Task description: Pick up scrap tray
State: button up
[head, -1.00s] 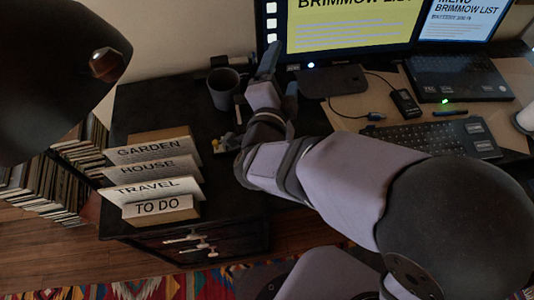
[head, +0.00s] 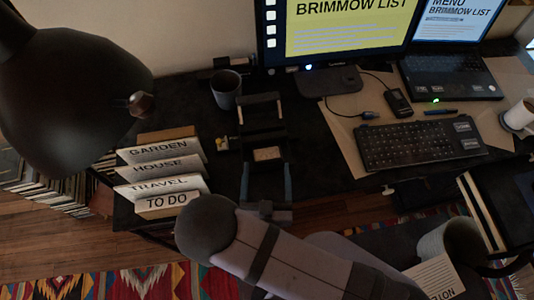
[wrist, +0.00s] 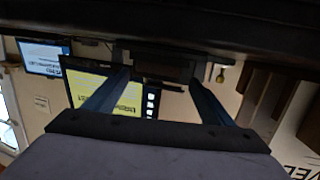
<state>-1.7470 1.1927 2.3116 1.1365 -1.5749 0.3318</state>
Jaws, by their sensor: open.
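A dark tray-like object (head: 262,117), which I take for the scrap tray, stands on the black desk between the card stack and the keyboard. A small tan patch shows near its front; I cannot tell what it is. My gripper (head: 267,167) is low at the tray's near side, open, its two blue-grey fingers apart and pointing toward the monitor. In the wrist view, which is upside down, the fingers (wrist: 157,76) lie left and right with the dark tray (wrist: 160,66) beyond or between them. I cannot tell whether they touch it.
A dark mug (head: 225,89) stands behind left, and a small box with yellow bits (head: 222,143) sits just left. Labelled cards (head: 165,170) stand further left. A keyboard (head: 420,143) and phone (head: 397,102) are to the right. A black lamp (head: 70,80) overhangs the upper left.

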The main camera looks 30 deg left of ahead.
aim_at(266, 161)
jog(key=shift+b+x, duration=0.3)
jog(key=shift+x, duration=2.2)
jog(key=c, duration=0.8)
